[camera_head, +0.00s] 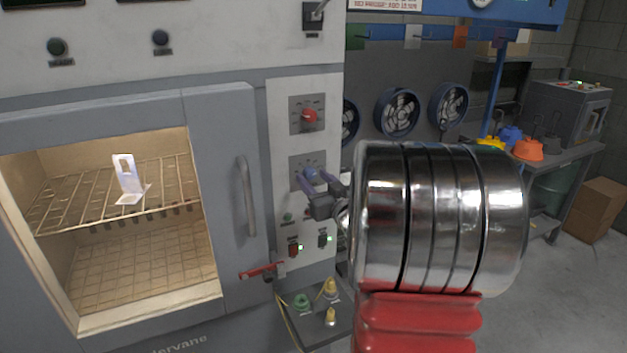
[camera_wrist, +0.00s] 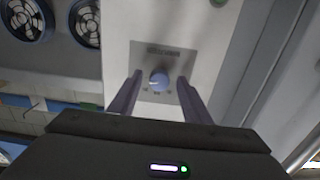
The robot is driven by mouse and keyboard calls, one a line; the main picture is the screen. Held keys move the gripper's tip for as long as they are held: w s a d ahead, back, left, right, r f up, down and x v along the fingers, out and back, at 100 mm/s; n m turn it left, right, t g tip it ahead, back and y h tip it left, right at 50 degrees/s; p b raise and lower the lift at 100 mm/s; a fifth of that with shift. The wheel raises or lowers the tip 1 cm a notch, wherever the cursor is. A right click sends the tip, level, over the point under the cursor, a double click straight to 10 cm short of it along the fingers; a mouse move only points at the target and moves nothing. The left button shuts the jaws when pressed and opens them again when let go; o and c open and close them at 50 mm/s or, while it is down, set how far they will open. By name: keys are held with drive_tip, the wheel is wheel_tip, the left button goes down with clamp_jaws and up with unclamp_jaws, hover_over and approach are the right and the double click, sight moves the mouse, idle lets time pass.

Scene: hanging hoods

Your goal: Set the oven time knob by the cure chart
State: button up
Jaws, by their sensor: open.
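The oven (camera_head: 228,130) fills the left of the head view, with a lit window and a part on its rack. On its side panel are a red knob (camera_head: 310,116) above and a blue knob (camera_head: 312,175) below. My gripper (camera_head: 316,192) is at the blue knob and partly covers it. In the wrist view the blue knob (camera_wrist: 159,80) lies between the two open fingers, with a gap on both sides. Its plate has markings too small to read. I cannot tell which knob is for time. No readable cure chart shows; a cut-off sign (camera_head: 385,4) is at the top.
A door handle (camera_head: 246,195) and a red latch (camera_head: 262,271) stick out left of the panel. Switches (camera_head: 294,248) sit below the knobs. A small shelf (camera_head: 318,325) holds green and yellow pieces. Fans (camera_head: 397,112) and a bench (camera_head: 565,155) are at the right.

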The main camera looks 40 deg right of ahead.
drive_tip(key=shift+w+d, duration=0.1)
drive_tip(key=shift+w, duration=0.1)
drive_tip(key=c, duration=1)
